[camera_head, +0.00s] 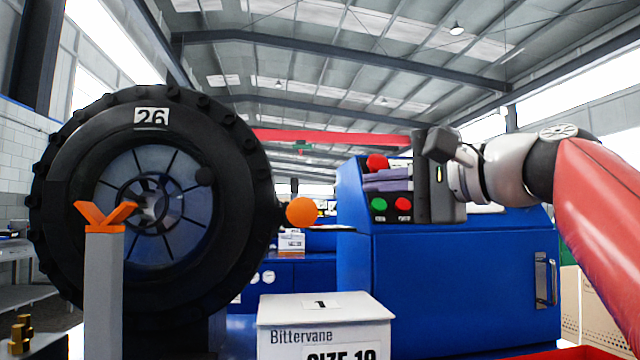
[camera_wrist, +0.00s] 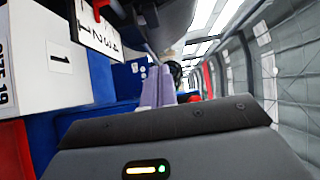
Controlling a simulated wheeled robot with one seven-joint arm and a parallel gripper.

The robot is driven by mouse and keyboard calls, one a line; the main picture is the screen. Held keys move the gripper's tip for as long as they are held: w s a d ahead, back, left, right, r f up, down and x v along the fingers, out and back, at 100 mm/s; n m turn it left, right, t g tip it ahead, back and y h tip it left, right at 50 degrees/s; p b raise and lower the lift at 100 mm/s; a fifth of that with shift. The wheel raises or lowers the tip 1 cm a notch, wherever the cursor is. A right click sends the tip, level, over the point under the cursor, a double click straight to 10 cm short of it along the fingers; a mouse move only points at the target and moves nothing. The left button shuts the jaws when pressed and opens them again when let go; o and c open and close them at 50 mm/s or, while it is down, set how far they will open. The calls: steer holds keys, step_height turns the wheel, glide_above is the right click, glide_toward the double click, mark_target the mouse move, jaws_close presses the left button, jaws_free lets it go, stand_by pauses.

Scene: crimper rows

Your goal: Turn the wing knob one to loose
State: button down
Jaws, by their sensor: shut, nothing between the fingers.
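I cannot clearly make out wing knob one in either view. My gripper (camera_head: 370,182) is at the upper front of the blue machine (camera_head: 460,290), reaching in from the right. Its pale purple fingers are together with nothing between them, and they hide part of the panel behind. A red rounded knob or button (camera_head: 377,162) shows just above the fingers. A green button (camera_head: 379,204) and a red button (camera_head: 404,204) show just below. In the wrist view the shut fingers (camera_wrist: 157,88) point away from me, with a small dark round shape beyond them.
A large black wheel (camera_head: 60,190) marked 26 stands at left, behind a grey post (camera_head: 104,290) with an orange V top. An orange ball (camera_head: 301,211) is right of the wheel. A white box (camera_head: 325,310) marked 1 stands in front. A numbered white plate (camera_wrist: 98,30) shows upper left.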

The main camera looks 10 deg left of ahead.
mark_target(295, 190)
steer(key=w+a, duration=0.1)
steer(key=a, duration=0.1)
steer(key=w+a+p, duration=0.1)
steer(key=a, duration=0.2)
steer(key=w+a, duration=0.1)
steer(key=a, duration=0.2)
steer(key=shift+a, duration=0.45)
steer(key=shift+w+a+r+n+g+y+p, duration=0.15)
steer(key=shift+a+n+g+y+p, duration=0.15)
steer(key=shift+n+g+y+p, duration=0.25)
steer(key=shift+h, duration=0.25)
